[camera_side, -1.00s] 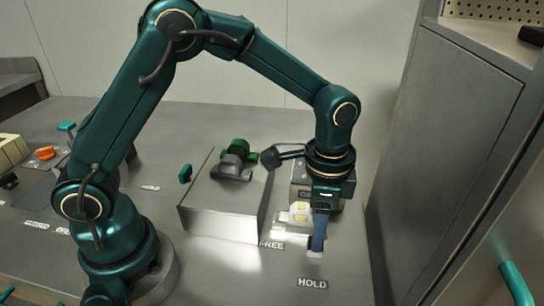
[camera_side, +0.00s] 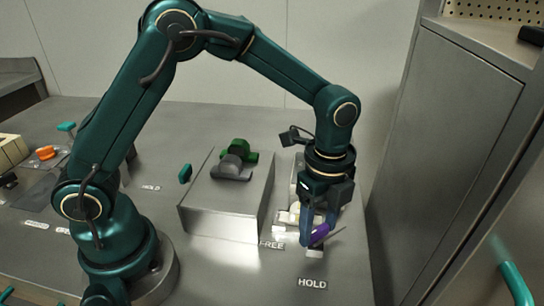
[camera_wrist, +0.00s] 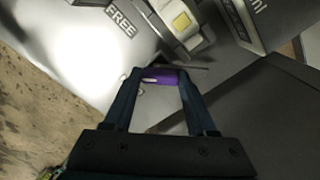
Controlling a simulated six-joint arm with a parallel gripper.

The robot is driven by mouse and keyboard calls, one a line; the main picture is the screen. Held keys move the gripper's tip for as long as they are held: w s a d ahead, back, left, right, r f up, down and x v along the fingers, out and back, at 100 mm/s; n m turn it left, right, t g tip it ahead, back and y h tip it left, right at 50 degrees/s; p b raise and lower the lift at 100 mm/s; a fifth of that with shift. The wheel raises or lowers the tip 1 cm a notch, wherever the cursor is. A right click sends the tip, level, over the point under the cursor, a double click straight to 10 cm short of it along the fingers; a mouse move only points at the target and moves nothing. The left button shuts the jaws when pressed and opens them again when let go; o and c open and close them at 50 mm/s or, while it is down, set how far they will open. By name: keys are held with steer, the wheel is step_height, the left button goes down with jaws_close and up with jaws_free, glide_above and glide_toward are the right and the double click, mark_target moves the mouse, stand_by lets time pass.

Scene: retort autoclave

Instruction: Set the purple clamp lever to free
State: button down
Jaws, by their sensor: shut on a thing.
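The purple clamp lever (camera_side: 321,234) shows between the fingers of my gripper (camera_side: 314,240), at the front of a small device at the right of the bench. In the wrist view the purple grip (camera_wrist: 160,76) lies across the gap between my fingertips (camera_wrist: 161,80), and my gripper is shut on it. A thin grey rod sticks out to the right of the grip. The FREE label (camera_side: 271,245) is to the left of the lever, and the HOLD label (camera_side: 312,283) is in front of it. The fingers hide part of the lever and its pivot.
A grey metal block (camera_side: 220,205) with a dark grey and green knob piece (camera_side: 236,160) on top stands left of my gripper. A tall grey cabinet (camera_side: 450,120) rises close on the right. The bench in front of the HOLD label is clear.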

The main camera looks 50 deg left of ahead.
mark_target(318, 229)
steer(key=m, duration=0.4)
steer(key=shift+m, duration=2.2)
steer(key=shift+c, duration=1)
jaws_free()
steer(key=shift+r, duration=0.1)
steer(key=shift+r, duration=2.5)
